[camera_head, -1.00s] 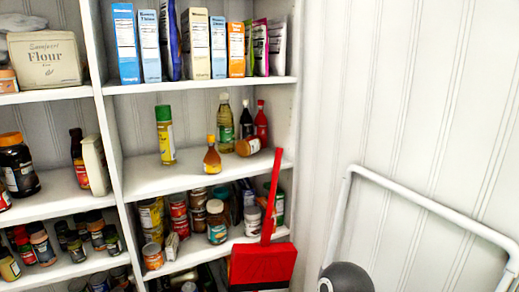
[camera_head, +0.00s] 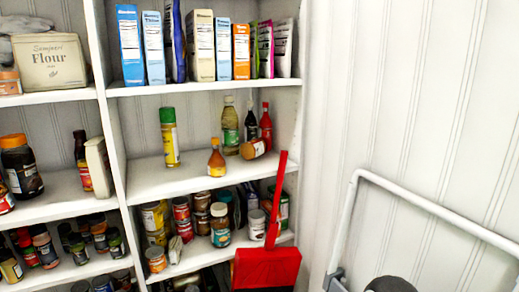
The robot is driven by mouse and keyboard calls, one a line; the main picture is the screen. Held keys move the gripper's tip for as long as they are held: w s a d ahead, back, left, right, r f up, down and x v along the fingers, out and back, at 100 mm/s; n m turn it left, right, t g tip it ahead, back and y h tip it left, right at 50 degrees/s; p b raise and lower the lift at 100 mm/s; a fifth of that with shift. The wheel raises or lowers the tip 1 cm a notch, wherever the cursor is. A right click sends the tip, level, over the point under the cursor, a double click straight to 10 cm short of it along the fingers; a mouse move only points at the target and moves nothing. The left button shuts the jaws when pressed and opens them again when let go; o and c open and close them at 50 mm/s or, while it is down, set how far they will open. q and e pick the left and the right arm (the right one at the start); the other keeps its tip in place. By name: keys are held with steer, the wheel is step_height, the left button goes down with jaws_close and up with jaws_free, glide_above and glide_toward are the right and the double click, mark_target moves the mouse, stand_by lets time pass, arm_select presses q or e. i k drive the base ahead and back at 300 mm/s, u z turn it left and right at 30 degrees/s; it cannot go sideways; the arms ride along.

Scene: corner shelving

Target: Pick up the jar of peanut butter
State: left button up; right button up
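A small jar lying on its side (camera_head: 253,149) is on the middle shelf at the right, with an orange-brown body; it may be the peanut butter, but its label is too small to read. Neither of my grippers is in view, and nothing is touching these jars. A dark rounded part at the bottom edge, right of centre, looks like part of my arm.
Bottles (camera_head: 230,126) stand close around the tipped jar. A red dustpan with a long handle (camera_head: 267,268) stands before the lower right shelves. A white tubular rail (camera_head: 430,205) is at the right. Boxes (camera_head: 203,45) fill the top shelf. The middle shelf's front is mostly clear.

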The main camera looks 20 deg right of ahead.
mark_target(251, 150)
steer(key=i, duration=0.9)
steer(key=u, duration=0.05)
